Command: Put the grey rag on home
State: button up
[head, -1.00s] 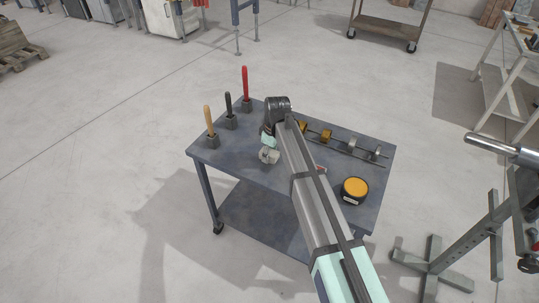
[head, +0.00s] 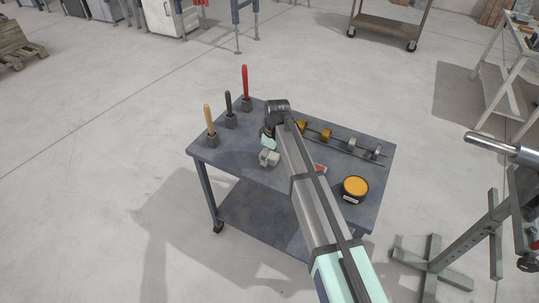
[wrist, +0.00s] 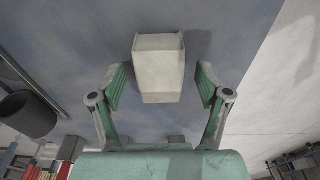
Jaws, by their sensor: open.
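A pale grey, folded-looking block, which may be the grey rag (head: 269,158), lies on the blue-grey cart top near its front left part. It also shows in the wrist view (wrist: 158,70), beyond and between my fingertips. My gripper (wrist: 160,85) is open, with one green finger on each side of the block and gaps on both sides. In the head view my gripper (head: 268,141) is just behind the block and partly hidden by my wrist. I cannot tell which spot is home.
Three upright handles, tan (head: 209,121), black (head: 229,104) and red (head: 245,84), stand in holders along the cart's left edge. A rail with yellow and grey clamps (head: 350,144) runs along the back right. A round yellow-topped tin (head: 355,188) stands front right. A small red item (head: 320,168) is partly hidden by my arm.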

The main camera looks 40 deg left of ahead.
aim_at(273, 156)
notch_tip(273, 156, up, 12)
jog(key=d+b, duration=0.1)
jog(key=shift+d, duration=0.25)
jog(key=shift+w, duration=0.1)
